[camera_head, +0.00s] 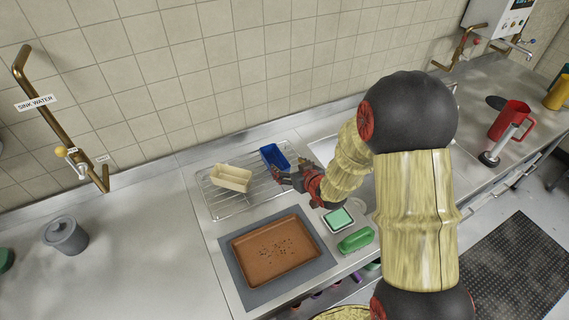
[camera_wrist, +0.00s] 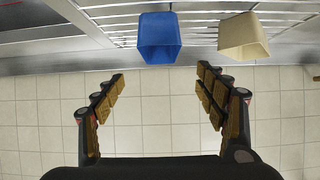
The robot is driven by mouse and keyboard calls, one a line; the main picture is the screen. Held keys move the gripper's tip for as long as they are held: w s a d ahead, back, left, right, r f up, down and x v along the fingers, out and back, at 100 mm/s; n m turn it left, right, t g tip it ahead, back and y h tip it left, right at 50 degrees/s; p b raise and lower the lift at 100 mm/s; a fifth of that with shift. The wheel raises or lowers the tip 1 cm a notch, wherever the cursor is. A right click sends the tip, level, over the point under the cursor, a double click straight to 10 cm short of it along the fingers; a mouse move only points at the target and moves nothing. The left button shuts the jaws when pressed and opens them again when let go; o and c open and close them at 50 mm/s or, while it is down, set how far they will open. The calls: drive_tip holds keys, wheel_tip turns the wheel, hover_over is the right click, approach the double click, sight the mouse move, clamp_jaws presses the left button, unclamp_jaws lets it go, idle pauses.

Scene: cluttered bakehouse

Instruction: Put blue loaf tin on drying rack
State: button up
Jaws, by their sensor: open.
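The blue loaf tin (camera_head: 273,157) stands at the far right part of the wire drying rack (camera_head: 216,212), near the wall. My gripper (camera_head: 284,173) is just in front of and beside it, with its fingers apart. In the wrist view the blue tin (camera_wrist: 158,38) lies beyond the open fingertips (camera_wrist: 159,82), apart from both, and nothing is between the fingers. Rack wires (camera_wrist: 292,16) show around it. The tin's underside contact is hidden.
A cream loaf tin (camera_head: 231,177) stands on the rack to the left. In front are a brown tray (camera_head: 275,252) on a grey mat, a green-topped container (camera_head: 339,219) and a green item (camera_head: 356,240). The tiled wall (camera_head: 180,90) is close behind. The left counter has free room.

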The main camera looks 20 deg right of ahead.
drive_tip(key=s+d+r+m+g+h, duration=0.1)
drive_tip(key=s+r+h, duration=0.1)
drive_tip(key=s+r, duration=0.5)
drive_tip(key=s+d+r+m+g+h, duration=0.15)
drive_tip(key=s+r, duration=0.35)
drive_tip(key=r, duration=0.5)
drive_tip(key=s+a+r+g, duration=0.2)
drive_tip(key=s+r, duration=0.1)
drive_tip(key=s, duration=0.8)
drive_tip(key=s+a+r+g+y, duration=0.1)
drive_tip(key=s+a+r+g, duration=0.1)
drive_tip(key=s, duration=0.9)
drive_tip(key=shift+r, duration=0.4)
drive_tip(key=shift+a, duration=0.1)
wheel_tip(320, 180, down, 7)
drive_tip(key=b, duration=0.7)
drive_tip(key=shift+f, duration=0.2)
